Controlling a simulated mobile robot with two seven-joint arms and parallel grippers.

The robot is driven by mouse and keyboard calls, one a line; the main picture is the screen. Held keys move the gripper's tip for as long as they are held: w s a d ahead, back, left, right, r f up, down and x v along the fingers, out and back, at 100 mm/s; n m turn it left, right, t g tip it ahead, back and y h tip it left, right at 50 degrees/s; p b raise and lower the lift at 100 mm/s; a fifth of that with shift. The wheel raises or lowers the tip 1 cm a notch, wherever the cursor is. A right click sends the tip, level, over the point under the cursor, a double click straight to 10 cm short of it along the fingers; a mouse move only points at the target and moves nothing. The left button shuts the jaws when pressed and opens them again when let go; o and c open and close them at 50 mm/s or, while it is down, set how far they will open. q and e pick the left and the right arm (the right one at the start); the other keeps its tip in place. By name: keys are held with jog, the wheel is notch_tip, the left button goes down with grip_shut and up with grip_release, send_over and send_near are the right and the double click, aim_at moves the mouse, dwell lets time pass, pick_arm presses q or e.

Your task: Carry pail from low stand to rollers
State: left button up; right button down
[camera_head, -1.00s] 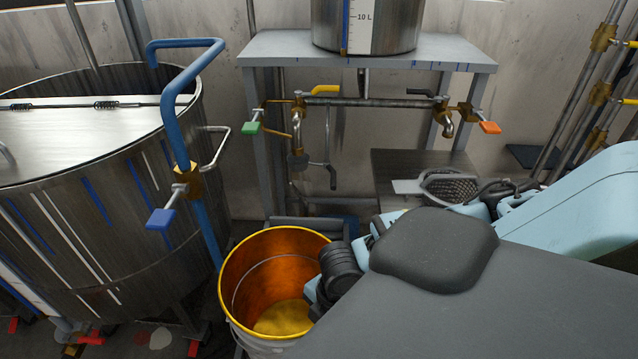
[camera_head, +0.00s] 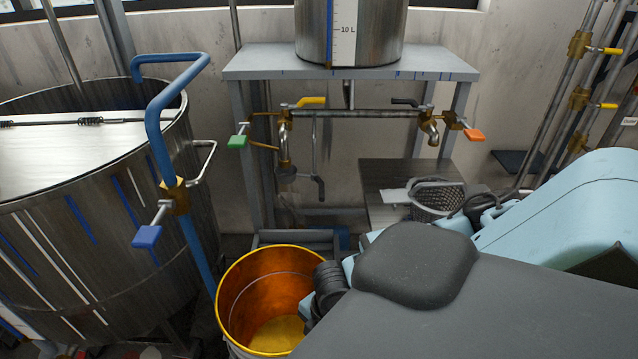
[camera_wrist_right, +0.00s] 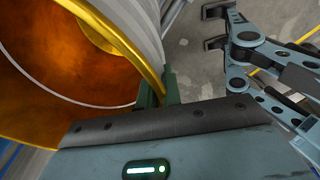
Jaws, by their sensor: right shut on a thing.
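The pail (camera_head: 232,292) is at the bottom centre of the head view, with a yellow rim, orange inside and some yellow at its bottom. It also fills the left of the right wrist view (camera_wrist_right: 60,70). My right gripper (camera_wrist_right: 159,90) is shut on the pail's rim, one green finger on each side. In the head view my right arm hides its fingers. A second gripper, seemingly my left (camera_wrist_right: 214,27), shows in the wrist view with its dark fingertips apart and empty. A grey frame (camera_head: 295,237) lies just behind the pail; I cannot tell whether it is the low stand or the rollers.
A large steel tank (camera_head: 90,240) with a blue pipe (camera_head: 160,120) and blue-handled valve stands close left of the pail. A grey table (camera_head: 440,67) bears a steel vessel (camera_head: 375,30) above taps. A strainer basket (camera_head: 437,198) sits on a dark shelf (camera_head: 385,175) behind my arm.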

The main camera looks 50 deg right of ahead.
jog(key=shift+w+a, duration=0.1)
jog(key=shift+w, duration=0.1)
jog(key=c, duration=2)
grip_release()
jog(key=shift+s, duration=0.15)
jog(key=o, duration=0.4)
